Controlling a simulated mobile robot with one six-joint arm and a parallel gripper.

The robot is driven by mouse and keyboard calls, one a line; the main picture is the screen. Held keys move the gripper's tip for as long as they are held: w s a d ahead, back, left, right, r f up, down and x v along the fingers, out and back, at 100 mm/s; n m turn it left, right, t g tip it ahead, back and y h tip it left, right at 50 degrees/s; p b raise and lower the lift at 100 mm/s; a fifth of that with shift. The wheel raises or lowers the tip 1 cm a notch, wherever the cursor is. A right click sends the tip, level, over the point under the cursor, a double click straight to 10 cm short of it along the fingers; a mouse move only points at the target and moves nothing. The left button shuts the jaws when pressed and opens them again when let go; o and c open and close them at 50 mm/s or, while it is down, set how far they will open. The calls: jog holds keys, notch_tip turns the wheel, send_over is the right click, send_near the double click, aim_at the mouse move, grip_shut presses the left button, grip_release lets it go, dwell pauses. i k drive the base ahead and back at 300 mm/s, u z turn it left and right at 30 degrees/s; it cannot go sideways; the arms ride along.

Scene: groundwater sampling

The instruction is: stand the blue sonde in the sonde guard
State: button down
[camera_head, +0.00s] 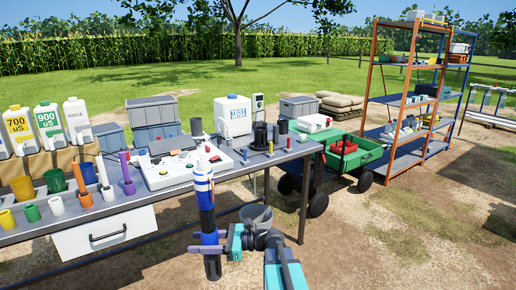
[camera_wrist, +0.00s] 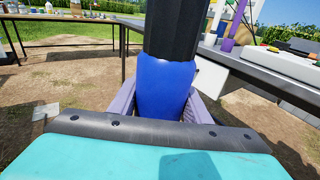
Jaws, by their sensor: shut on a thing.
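The blue sonde (camera_head: 207,220) is a long dark tube with a white and blue upper part and a blue band low down. It is upright in front of the table's near edge, off the tabletop. My gripper (camera_head: 211,243) is shut around it at the blue band, and a short dark end shows below the jaws. In the wrist view the blue band (camera_wrist: 162,90) sits between the pale purple fingers (camera_wrist: 163,108), with the black body above. A black open cylinder (camera_head: 260,135) stands on the table's right part; I cannot tell if it is the sonde guard.
The grey table (camera_head: 180,190) carries coloured cups and tubes at left and a white instrument case (camera_head: 180,168) mid-table. A green cart (camera_head: 360,155) and orange shelving (camera_head: 405,100) stand at right.

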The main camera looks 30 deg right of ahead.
aim_at(261, 146)
jog(key=z, duration=0.05)
jog(key=i, duration=0.95)
